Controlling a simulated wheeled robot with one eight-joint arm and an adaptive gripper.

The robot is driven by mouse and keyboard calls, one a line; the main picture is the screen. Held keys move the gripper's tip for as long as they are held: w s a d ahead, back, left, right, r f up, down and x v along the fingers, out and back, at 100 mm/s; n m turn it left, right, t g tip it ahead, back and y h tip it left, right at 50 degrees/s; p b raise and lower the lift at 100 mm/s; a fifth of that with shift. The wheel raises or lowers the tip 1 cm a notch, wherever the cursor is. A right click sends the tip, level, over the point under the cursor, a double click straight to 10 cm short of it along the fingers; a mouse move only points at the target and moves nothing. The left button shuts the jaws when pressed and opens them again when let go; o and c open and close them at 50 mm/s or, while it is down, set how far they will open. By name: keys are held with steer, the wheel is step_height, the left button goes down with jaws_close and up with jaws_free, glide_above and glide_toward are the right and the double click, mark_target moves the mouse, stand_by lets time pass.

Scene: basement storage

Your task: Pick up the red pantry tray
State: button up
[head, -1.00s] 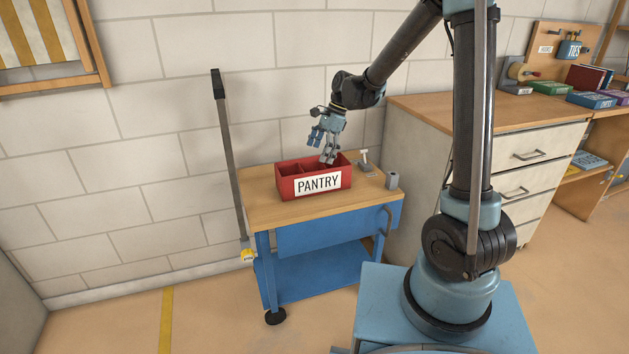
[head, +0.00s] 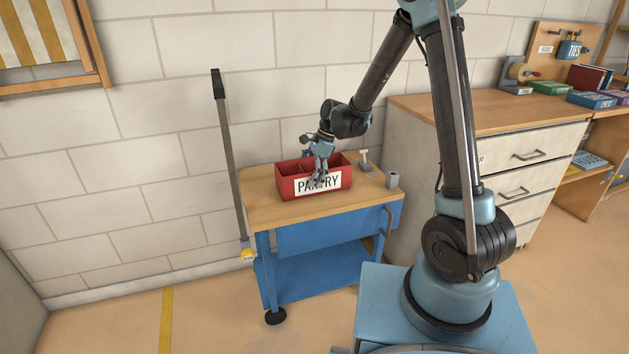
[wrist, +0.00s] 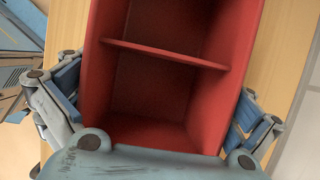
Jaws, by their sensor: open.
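The red pantry tray (head: 286,188) sits upright on the wooden top of a small blue cart. It is an open box with a white PANTRY label on its front and inner dividers. My gripper (head: 319,178) is down at the tray, and one finger covers part of the label. In the wrist view the tray (wrist: 228,85) lies between my two spread fingers, one outside each long wall. The gripper is open; I cannot tell whether either finger touches a wall. The compartments that show in the wrist view look empty.
The blue cart (head: 330,232) stands against a block wall. A small metal-and-white tool (head: 365,163) and a grey cup-like block (head: 392,180) are right of the tray. A dark upright post (head: 228,150) rises at the left. A drawer cabinet (head: 515,155) stands at the right.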

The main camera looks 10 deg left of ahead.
steer(key=c, duration=0.9)
steer(key=shift+r, duration=0.1)
steer(key=shift+c, duration=0.2)
